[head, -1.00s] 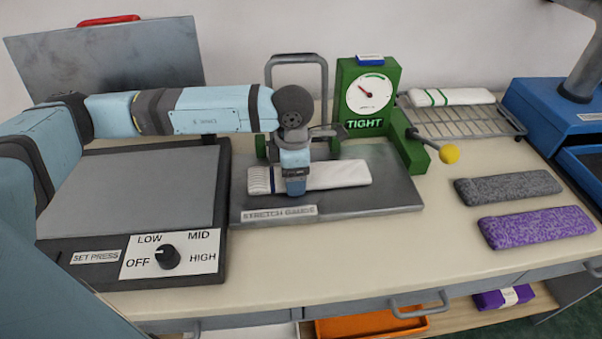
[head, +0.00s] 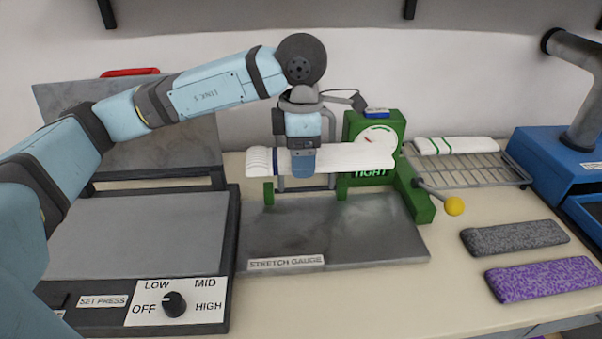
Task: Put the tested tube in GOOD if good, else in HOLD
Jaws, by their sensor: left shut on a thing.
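My left gripper (head: 303,172) is shut on a white knitted tube (head: 345,157) with a dark blue band near its ribbed left end. It holds the tube level, above the grey plate of the stretch gauge (head: 330,235). The green gauge housing (head: 390,190) stands behind, with a round dial (head: 379,140) partly covered by the tube. The lit word TIGHT (head: 370,173) shows just under the tube. No GOOD or HOLD label is in view. My right gripper is not in view.
The set press (head: 140,225) stands at left, its knob (head: 174,303) near OFF. A wire rack (head: 480,170) holds a white tube with green stripes (head: 455,146). A yellow-knobbed lever (head: 454,206) juts out at right.

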